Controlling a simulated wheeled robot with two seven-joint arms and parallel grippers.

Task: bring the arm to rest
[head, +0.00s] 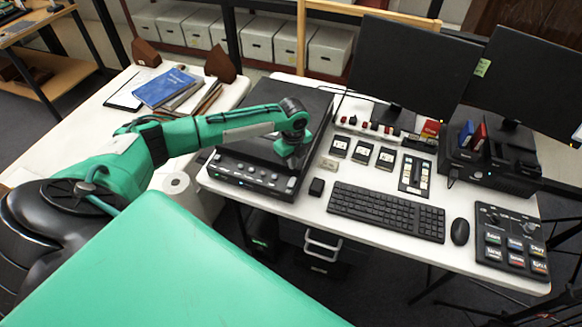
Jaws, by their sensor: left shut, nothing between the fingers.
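My left arm (228,124), green with dark joints, reaches from the left over the gap between two tables. My left gripper (291,160) points down above the front right part of a black flat device (247,175) with a row of knobs and buttons. The gripper is small and dark here; it is shut with nothing in it. I cannot tell whether its tips touch the device. My right gripper is not in view.
The white desk (310,205) holds a black keyboard (385,211), a mouse (460,232), a button panel (511,242) and two monitors (411,68). A left table (88,135) holds a blue book (165,88). White boxes (261,38) line a shelf behind.

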